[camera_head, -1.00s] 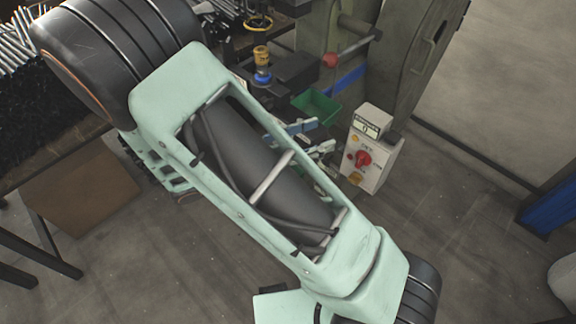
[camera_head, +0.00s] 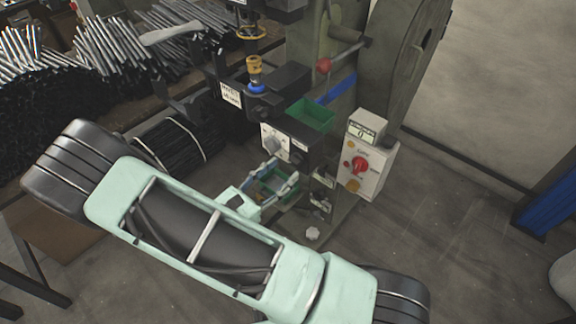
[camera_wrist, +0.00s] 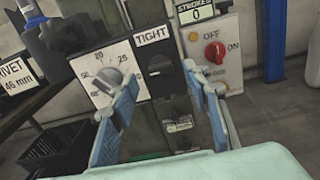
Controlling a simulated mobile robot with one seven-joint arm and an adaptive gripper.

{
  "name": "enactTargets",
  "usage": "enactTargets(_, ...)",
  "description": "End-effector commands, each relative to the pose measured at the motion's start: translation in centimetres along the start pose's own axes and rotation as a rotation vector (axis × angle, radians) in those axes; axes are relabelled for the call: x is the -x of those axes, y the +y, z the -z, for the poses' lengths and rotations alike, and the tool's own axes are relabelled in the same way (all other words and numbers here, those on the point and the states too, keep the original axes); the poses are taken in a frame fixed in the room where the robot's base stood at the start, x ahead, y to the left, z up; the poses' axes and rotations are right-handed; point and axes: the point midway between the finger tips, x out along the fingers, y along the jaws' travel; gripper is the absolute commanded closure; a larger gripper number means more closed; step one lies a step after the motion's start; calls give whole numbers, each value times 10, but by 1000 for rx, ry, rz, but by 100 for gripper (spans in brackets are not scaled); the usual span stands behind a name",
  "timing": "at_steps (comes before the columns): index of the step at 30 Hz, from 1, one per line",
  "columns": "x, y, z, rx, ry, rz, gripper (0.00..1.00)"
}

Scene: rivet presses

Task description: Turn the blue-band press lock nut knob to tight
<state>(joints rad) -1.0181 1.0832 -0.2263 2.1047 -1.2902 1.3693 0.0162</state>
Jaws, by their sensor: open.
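The blue-band press (camera_head: 340,92) stands at the upper middle of the head view, with a blue stripe on its green body. My gripper (camera_head: 281,172) is in front of the press's lower front in the head view. In the wrist view, my gripper (camera_wrist: 162,76) is open and empty, its blue fingers either side of the black knob, apparently short of it. The left fingertip overlaps the neighbouring dial's edge in the picture.
A numbered dial (camera_wrist: 106,78) with a grey knob is just left of the black knob. A control box (camera_head: 366,160) with a red OFF/ON switch stands right. A green bin (camera_head: 312,114) sits above. Bundled rods (camera_head: 185,140) lie left. Open floor lies at the right.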

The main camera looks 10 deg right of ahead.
Motion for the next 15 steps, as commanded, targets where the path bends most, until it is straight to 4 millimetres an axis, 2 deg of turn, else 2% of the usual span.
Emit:
enactTargets(3,-19,-1,0,1,-1,2,56)
enactTargets(6,-28,0,0,0,-1,1,56)
enactTargets(15,-36,0,0,0,0,1,56)
